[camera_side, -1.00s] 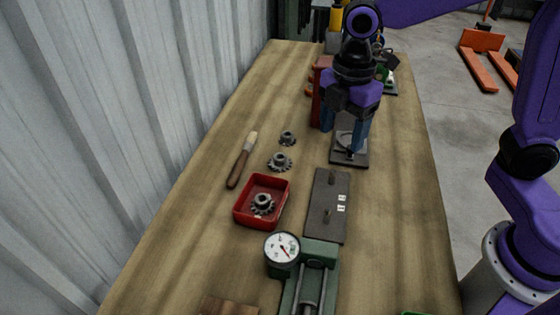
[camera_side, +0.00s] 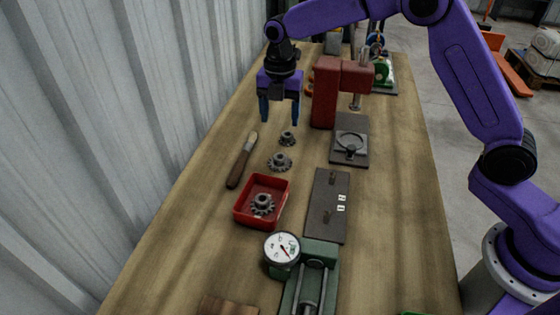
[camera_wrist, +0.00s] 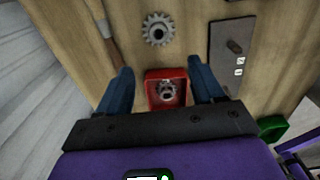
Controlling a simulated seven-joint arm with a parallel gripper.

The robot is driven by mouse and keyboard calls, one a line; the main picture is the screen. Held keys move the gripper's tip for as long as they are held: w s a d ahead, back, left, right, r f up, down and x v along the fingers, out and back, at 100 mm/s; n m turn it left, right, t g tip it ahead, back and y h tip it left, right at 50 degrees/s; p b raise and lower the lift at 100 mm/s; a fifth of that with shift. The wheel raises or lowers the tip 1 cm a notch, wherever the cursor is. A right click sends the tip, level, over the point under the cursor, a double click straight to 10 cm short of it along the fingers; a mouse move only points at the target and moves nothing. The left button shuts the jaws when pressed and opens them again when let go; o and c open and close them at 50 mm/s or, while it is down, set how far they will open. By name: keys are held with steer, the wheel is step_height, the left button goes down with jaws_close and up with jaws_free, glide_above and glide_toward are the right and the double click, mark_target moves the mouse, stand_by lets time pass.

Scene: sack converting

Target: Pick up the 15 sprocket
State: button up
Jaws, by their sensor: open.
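Three grey toothed sprockets show in the side view. A small sprocket (camera_side: 287,139) and a wider sprocket (camera_side: 279,162) lie on the bench. Another sprocket (camera_side: 263,204) sits in the red tray (camera_side: 242,215). I cannot tell by their teeth which is the 15 sprocket. My gripper (camera_side: 280,113) is open and empty, pointing down above the bench, a little beyond the small sprocket in the side view. In the wrist view, a bench sprocket (camera_wrist: 158,28) and the tray's sprocket (camera_wrist: 167,91) show ahead of the open fingers (camera_wrist: 161,68).
A wooden-handled brush (camera_side: 241,162) lies left of the sprockets. A dark plate with two pegs (camera_side: 328,205) lies to the right. A red press (camera_side: 325,92) stands near my gripper, with a dark base (camera_side: 350,150). A dial gauge (camera_side: 282,248) and green fixture stand nearer the camera.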

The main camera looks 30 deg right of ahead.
glide_above(280, 153)
steer(key=s+a, duration=0.1)
steer(key=s, duration=0.1)
steer(key=f, duration=0.7)
steer(key=shift+w+f, duration=0.2)
steer(key=shift+f, duration=0.2)
steer(key=shift+w+d+f, duration=0.1)
steer(key=shift+w+f, duration=0.05)
steer(key=shift+f, duration=1.2)
steer(key=shift+w+d+f, duration=0.1)
steer(key=shift+f, duration=1.25)
jaws_close()
